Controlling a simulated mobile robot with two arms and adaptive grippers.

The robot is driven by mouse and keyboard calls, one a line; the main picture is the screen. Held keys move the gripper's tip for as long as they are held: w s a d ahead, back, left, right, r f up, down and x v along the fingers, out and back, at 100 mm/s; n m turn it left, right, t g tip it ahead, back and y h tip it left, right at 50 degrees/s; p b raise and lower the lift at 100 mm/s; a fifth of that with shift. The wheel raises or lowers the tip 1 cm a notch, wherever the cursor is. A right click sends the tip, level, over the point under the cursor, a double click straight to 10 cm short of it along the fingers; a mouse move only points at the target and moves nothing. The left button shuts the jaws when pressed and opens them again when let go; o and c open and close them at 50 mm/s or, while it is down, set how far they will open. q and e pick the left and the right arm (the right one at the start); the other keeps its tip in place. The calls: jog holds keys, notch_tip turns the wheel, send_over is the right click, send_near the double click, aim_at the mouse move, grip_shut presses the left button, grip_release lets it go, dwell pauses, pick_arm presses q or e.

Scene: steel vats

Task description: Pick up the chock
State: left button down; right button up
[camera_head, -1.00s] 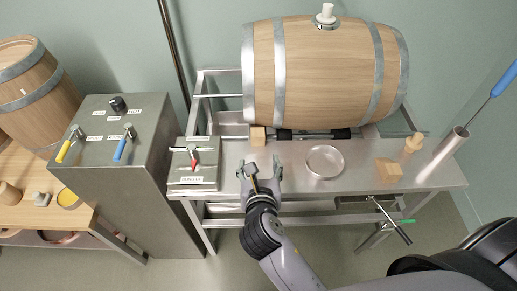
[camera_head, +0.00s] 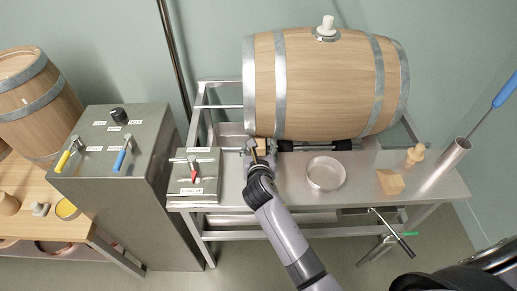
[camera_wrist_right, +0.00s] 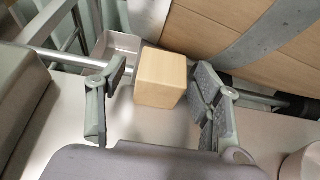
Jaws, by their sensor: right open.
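A light wooden block, the chock (camera_wrist_right: 160,78), sits on the steel bench at the foot of the barrel's left end. In the head view it (camera_head: 261,144) is mostly hidden by my right gripper (camera_head: 258,150). In the right wrist view the open fingers stand on both sides of the chock, with a visible gap on each side. The chock lies a little ahead, between the fingertips. My left gripper is in neither view.
The barrel (camera_head: 325,85) lies just behind the chock on a dark-ended rail. A shallow round dish (camera_head: 326,173), another wooden block (camera_head: 390,182) and a wooden bung (camera_head: 415,154) are to the right. A valve box (camera_head: 194,176) stands close on the left.

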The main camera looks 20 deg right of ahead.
jog(key=shift+c, duration=0.4)
jog(key=c, duration=1.2)
